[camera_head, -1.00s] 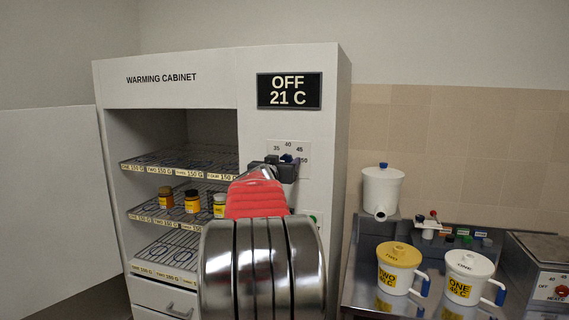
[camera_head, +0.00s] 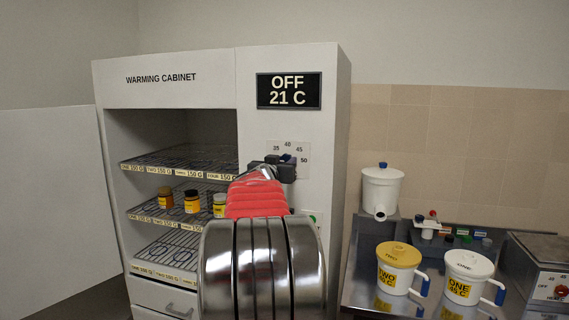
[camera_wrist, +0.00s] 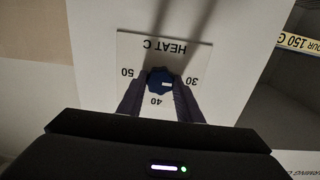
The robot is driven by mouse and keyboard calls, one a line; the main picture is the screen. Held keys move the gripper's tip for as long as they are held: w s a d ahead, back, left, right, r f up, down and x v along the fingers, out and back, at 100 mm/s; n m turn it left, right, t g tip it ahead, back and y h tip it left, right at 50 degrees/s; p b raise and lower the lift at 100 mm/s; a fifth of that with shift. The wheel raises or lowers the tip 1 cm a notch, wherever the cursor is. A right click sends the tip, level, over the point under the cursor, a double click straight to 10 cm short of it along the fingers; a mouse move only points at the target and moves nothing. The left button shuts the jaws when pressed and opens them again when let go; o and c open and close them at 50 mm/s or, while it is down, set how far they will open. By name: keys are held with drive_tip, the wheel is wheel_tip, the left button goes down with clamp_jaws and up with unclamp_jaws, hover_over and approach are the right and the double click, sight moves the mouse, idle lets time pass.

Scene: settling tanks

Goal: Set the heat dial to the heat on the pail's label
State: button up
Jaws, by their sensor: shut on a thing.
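The heat dial is a blue knob (camera_wrist: 160,82) on a white plate marked HEAT C (camera_wrist: 185,47), upside down in the wrist view. My gripper (camera_wrist: 160,88) is shut on the knob. The knob's white mark lies on its right side in that view, toward the 30. In the head view my gripper (camera_head: 279,168) hides most of the dial, with 35 to 50 readable. A yellow-lidded pail TWO (camera_head: 397,262) and a white-lidded pail ONE (camera_head: 466,270) stand on the bench; their label heats are too small to read surely.
The warming cabinet (camera_head: 165,90) has a display (camera_head: 289,91) reading OFF 21 C. Its open shelves hold several small jars (camera_head: 192,201). A white tank (camera_head: 382,190) stands behind the pails, and a machine marked HEAT (camera_head: 550,270) is at the far right.

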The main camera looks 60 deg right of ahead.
drive_tip(key=shift+m, duration=0.5)
drive_tip(key=m, duration=1.9)
drive_tip(key=f+m, duration=0.1)
drive_tip(key=m, duration=0.5)
drive_tip(key=shift+m, duration=0.4)
drive_tip(key=o, duration=1)
drive_tip(key=shift+r, duration=0.25)
